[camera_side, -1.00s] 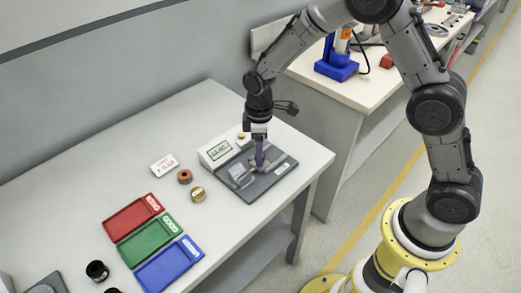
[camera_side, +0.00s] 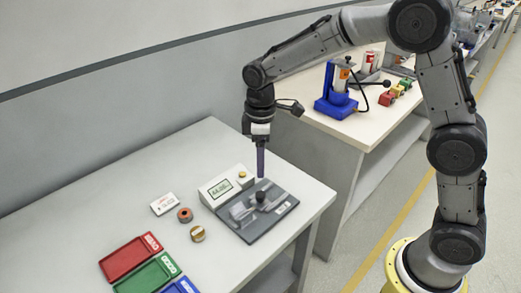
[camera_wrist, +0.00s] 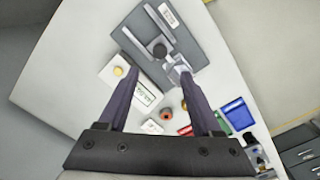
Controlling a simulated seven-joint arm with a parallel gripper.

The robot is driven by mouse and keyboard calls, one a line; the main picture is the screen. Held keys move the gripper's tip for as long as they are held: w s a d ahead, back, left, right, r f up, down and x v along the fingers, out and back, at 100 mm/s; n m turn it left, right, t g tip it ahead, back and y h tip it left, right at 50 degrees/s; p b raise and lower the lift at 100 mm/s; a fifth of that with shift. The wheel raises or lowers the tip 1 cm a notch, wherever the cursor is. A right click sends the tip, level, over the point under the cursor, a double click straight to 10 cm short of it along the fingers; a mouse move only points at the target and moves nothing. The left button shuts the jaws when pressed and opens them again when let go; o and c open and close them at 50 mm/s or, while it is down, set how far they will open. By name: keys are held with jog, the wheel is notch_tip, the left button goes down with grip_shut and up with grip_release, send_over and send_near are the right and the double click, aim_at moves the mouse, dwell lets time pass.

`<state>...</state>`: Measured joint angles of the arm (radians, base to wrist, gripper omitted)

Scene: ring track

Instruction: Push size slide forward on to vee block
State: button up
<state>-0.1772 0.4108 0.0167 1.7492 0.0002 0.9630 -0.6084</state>
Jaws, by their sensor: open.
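A gauge fixture sits on the table, with a dark grey base plate (camera_side: 278,222) and a light readout box (camera_side: 224,190) showing a number that looks like 44.00. A black round knob (camera_side: 260,197), apparently on the size slide, stands on the plate. A pale grey block (camera_side: 238,211), which looks like the vee block, is beside it on the left. In the wrist view the knob (camera_wrist: 159,50) and pale block (camera_wrist: 178,73) lie close together. My gripper (camera_side: 261,176) is above the knob, pointing down; in the wrist view (camera_wrist: 157,80) its fingers are apart and empty.
A reddish-brown ring (camera_side: 185,215), a brass-coloured ring (camera_side: 198,233) and a white label card (camera_side: 163,204) lie left of the fixture. Red (camera_side: 131,257), green (camera_side: 150,275) and blue (camera_side: 181,287) trays are nearer the front. The back-left table is clear.

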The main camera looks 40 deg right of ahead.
jog(key=shift+r, duration=1.45)
jog(key=s+d+r+m+t, duration=0.2)
jog(key=s+d+r+t, duration=0.25)
jog(key=s+r, duration=0.7)
jog(key=s+d+f+m, duration=0.1)
jog(key=s+m, duration=0.2)
jog(key=s, duration=0.4)
jog(key=s+d+f+m+t, duration=0.1)
jog(key=s+d+f+m, duration=0.1)
jog(key=s+m, duration=0.2)
jog(key=s, duration=0.3)
jog(key=shift+s+f, duration=0.3)
